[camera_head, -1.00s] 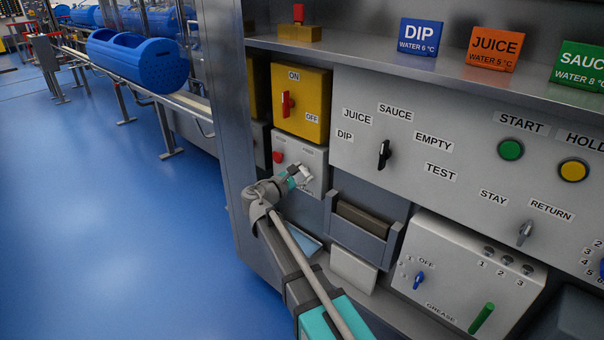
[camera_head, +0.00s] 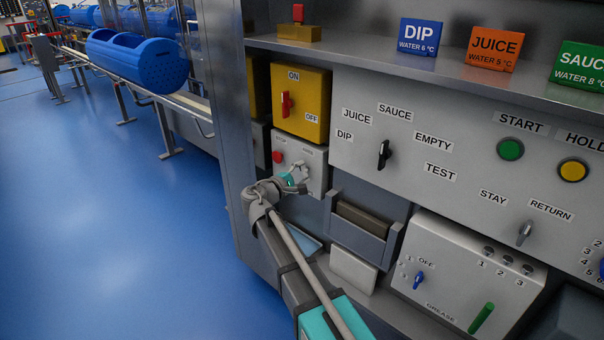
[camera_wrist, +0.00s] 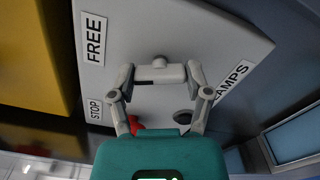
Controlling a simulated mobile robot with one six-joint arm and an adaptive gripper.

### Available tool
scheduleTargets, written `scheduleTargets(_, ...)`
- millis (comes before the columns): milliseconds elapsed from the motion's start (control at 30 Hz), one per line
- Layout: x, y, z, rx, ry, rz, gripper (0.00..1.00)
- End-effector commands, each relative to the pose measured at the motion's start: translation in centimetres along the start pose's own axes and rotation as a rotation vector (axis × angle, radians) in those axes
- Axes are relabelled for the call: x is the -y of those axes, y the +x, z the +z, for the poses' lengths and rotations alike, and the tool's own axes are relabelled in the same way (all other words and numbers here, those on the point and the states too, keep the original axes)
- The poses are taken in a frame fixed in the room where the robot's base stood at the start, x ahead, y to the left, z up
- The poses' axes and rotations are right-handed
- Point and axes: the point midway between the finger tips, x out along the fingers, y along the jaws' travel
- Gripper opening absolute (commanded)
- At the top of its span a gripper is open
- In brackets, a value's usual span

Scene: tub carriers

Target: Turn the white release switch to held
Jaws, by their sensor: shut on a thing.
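The white release switch (camera_wrist: 160,73) is a small white bar on the face of a pale grey box (camera_wrist: 190,35). In the wrist view the bar lies crosswise between the two fingertips of my gripper (camera_wrist: 160,76), which is shut on it. A FREE label (camera_wrist: 93,39) is on the box to the left of the switch in that view. No HELD label is readable. In the head view my gripper (camera_head: 298,174) is at the front of the box (camera_head: 317,163), and its fingers largely hide the switch.
A red button (camera_wrist: 135,124) with a STOP label (camera_wrist: 95,108) and a dark round hole (camera_wrist: 182,117) are close below the fingers in the wrist view. A yellow box with a red switch (camera_head: 286,104) is above. A grey bin (camera_head: 357,236) is at lower right.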

Motion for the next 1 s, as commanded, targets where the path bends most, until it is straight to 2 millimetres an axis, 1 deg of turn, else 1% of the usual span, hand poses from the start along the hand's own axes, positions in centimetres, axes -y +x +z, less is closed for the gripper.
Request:
scheduleTargets(200, 0.02, 0.05, 0.04, 0.001, 0.189, -0.001, 0.16)
scheduleTargets(433, 0.02, 0.03, 0.04, 0.001, 0.330, -0.001, 0.16)
scheduleTargets(667, 0.03, 0.02, 0.03, 0.001, 0.395, -0.001, 0.16)
scheduleTargets(1000, 0.03, 0.01, 0.02, 0.001, 0.405, -0.001, 0.16)
